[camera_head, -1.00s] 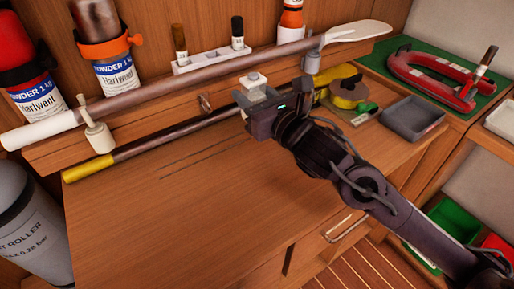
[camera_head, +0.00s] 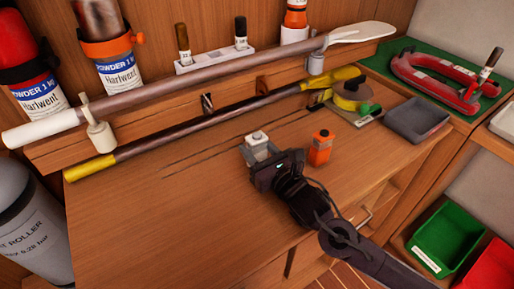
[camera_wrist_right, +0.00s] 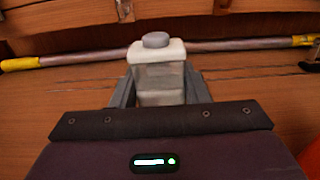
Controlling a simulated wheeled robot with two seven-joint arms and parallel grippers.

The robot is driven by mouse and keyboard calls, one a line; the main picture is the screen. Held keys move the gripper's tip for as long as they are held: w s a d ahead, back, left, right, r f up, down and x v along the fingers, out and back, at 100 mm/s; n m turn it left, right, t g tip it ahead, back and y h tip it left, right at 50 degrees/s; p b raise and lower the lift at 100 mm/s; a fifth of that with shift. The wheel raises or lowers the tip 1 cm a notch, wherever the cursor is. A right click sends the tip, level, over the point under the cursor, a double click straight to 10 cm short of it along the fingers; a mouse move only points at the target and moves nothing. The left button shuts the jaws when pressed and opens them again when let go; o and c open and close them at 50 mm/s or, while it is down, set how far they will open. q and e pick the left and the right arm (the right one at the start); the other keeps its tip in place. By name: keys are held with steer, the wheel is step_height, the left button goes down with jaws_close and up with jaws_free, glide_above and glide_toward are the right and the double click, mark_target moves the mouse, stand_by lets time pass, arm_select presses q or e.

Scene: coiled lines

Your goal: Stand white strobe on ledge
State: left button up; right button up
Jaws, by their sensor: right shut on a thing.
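The white strobe (camera_head: 258,141) is a small block with a pale translucent body, a white top and a grey knob. My right gripper (camera_head: 261,159) is shut on it over the worktop. In the right wrist view the strobe (camera_wrist_right: 158,72) stands upright between the two grey fingers (camera_wrist_right: 159,92). I cannot tell whether its base touches the worktop; its lower part is hidden by the gripper. The wooden ledge (camera_head: 165,115) runs along the back wall, beyond the strobe and apart from it. My left gripper is not in view.
An oar (camera_head: 190,87) rests along the ledge, and a yellow-ended pole (camera_head: 200,122) lies in front of it. Bottles and a white rack (camera_head: 215,60) stand behind. An orange container (camera_head: 320,148) stands right of my gripper. A grey tray (camera_head: 416,118) is farther right. The worktop's left is clear.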

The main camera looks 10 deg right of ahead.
steer(key=shift+f, duration=0.15)
steer(key=o, duration=1)
